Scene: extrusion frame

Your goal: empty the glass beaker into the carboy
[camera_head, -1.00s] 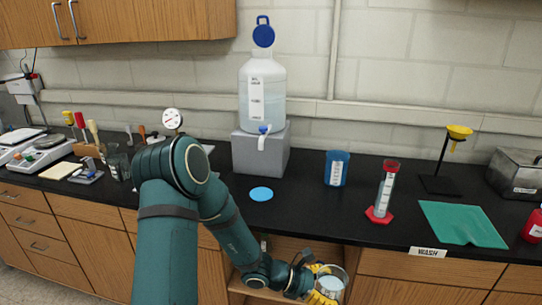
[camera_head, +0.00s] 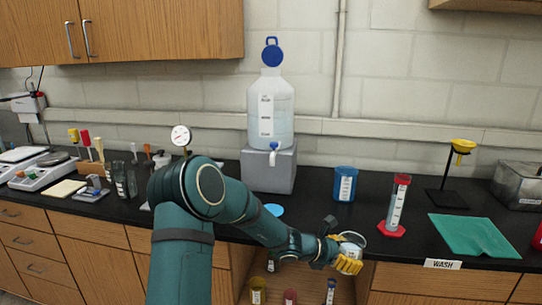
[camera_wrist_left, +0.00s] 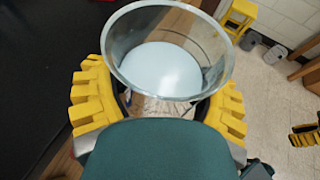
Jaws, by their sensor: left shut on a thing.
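My left gripper (camera_head: 348,258) is shut on the glass beaker (camera_head: 353,247), just in front of the counter's front edge, above an open cabinet bay. In the left wrist view the yellow fingers (camera_wrist_left: 160,100) sit on both sides of the beaker (camera_wrist_left: 200,82), which holds pale bluish-white liquid. The beaker looks about upright. The carboy (camera_head: 270,115), translucent with clear liquid, stands on a grey block (camera_head: 268,172) at the back, left of and above the gripper. Its blue cap (camera_head: 272,54) stands raised over the neck. A yellow ribbed part, seemingly my right gripper (camera_wrist_left: 304,136), is cut off at the right edge.
A blue cup (camera_head: 345,184), a red-based graduated cylinder (camera_head: 396,208) and a green mat (camera_head: 474,236) lie right of the carboy. A blue disc (camera_head: 273,210) lies before the block, partly behind my arm. Bottles stand in the open bay below. A spigot (camera_head: 273,153) juts from the carboy.

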